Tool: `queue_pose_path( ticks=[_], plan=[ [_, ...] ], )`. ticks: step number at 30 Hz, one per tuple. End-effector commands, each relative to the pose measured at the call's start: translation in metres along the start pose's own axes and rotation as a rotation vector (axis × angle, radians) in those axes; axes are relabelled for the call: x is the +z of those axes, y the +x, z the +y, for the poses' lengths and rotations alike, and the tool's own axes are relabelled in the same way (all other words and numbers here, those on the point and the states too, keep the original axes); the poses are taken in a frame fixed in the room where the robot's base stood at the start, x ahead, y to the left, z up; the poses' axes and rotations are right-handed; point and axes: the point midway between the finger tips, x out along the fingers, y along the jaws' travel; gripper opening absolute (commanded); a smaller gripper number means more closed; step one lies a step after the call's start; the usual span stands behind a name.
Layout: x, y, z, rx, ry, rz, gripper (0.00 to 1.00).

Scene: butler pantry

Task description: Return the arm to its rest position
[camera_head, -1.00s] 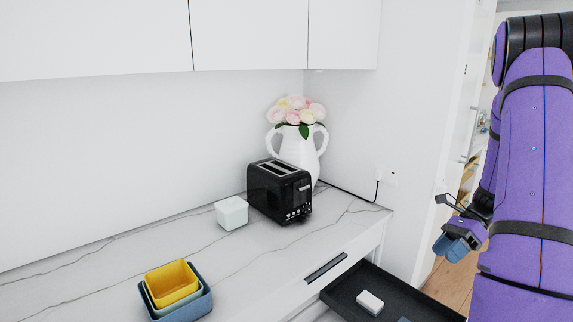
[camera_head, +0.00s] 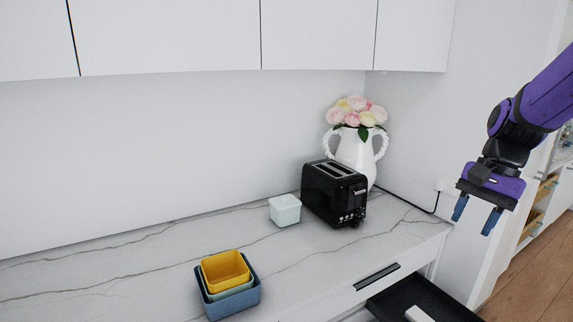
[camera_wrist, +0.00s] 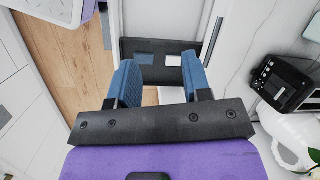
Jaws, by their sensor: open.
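My gripper (camera_head: 476,216) hangs from my purple arm at the right of the head view, with its two blue fingers apart and nothing between them. It is in the air to the right of the counter, above and beside the open dark drawer (camera_head: 399,294). In the wrist view my gripper (camera_wrist: 162,80) shows its blue fingers spread. The drawer (camera_wrist: 190,46) lies beyond the fingertips, partly hidden by them. A white block (camera_head: 418,313) lies in it, cut off by the lower frame edge in the head view.
Nested boxes, yellow (camera_head: 225,271) inside pale green and blue, stand on the marble counter (camera_head: 130,265). Wooden floor (camera_head: 525,280) is open at the right.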

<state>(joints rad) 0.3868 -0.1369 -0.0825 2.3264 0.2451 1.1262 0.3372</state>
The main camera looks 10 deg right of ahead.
Motion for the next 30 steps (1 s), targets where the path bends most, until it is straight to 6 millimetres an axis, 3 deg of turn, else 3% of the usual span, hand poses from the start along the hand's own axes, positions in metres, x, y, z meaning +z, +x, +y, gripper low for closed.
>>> queue_pose_path(
  ticks=[8,18,24,30],
  plan=[
    [0.056,-0.018,-0.010,0.008,-0.310,0.178,0.45],
    [0.116,-0.032,-0.007,0.017,-0.677,0.398,0.45],
    [0.143,-0.036,-0.001,0.020,-0.862,0.517,0.45],
    [0.156,-0.038,0.003,0.022,-0.955,0.580,0.45]
  ],
)
